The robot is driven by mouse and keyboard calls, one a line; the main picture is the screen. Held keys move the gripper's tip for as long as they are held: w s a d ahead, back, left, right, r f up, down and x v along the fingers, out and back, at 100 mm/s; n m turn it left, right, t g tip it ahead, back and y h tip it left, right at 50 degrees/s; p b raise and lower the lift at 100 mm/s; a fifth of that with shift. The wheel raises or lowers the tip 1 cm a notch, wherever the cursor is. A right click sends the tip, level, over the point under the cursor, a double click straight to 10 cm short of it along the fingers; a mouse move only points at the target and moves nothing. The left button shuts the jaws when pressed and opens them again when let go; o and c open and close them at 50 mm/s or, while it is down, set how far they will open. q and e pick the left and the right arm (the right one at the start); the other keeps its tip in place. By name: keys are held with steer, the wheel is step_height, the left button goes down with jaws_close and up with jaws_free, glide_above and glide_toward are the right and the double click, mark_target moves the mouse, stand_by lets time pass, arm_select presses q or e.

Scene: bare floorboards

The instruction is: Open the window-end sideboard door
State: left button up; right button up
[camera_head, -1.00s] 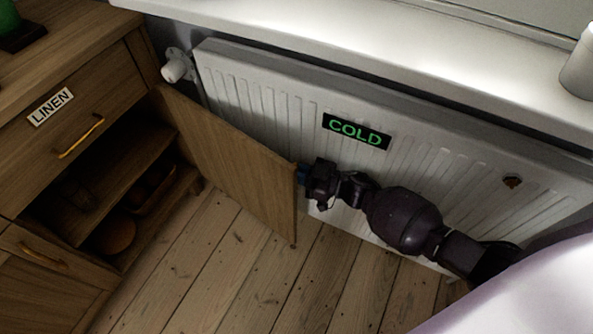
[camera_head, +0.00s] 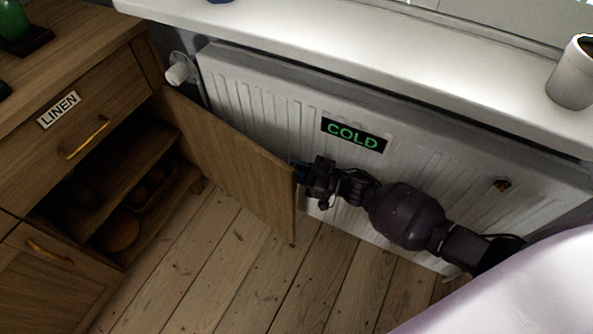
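The sideboard door (camera_head: 235,165) under the LINEN drawer stands wide open, swung out from its hinge side near the radiator. Its inner face shows; its outer face and any handle there are hidden. The open sideboard compartment (camera_head: 105,195) shows a shelf with dark bowls or round dishes inside. My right gripper (camera_head: 301,174) comes in from the right and is at the door's free edge, on the radiator side. Its fingertips are small, dark and partly hidden by the door edge, so I cannot tell whether they grip anything. My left gripper is out of view.
A white radiator (camera_head: 250,100) with a COLD sign (camera_head: 353,134) stands close behind the door and my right arm. A windowsill (camera_head: 400,50) runs above it, with a white cup (camera_head: 573,80) at right. Bare floorboards (camera_head: 200,265) are clear in front.

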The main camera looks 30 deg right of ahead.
arm_select(q)
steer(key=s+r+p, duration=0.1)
steer(key=p, duration=0.1)
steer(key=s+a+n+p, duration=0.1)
steer(key=p, duration=0.2)
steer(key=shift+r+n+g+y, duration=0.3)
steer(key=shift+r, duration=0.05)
arm_select(e)
step_height(320, 180, up, 18)
steer(key=shift+w+d+y, duration=0.2)
steer(key=shift+w+y, duration=0.05)
steer(key=shift+y, duration=0.05)
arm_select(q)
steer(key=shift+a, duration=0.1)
arm_select(e)
steer(key=shift+a, duration=0.1)
arm_select(q)
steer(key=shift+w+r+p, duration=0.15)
steer(key=shift+p, duration=0.15)
arm_select(e)
steer(key=shift+s, duration=0.15)
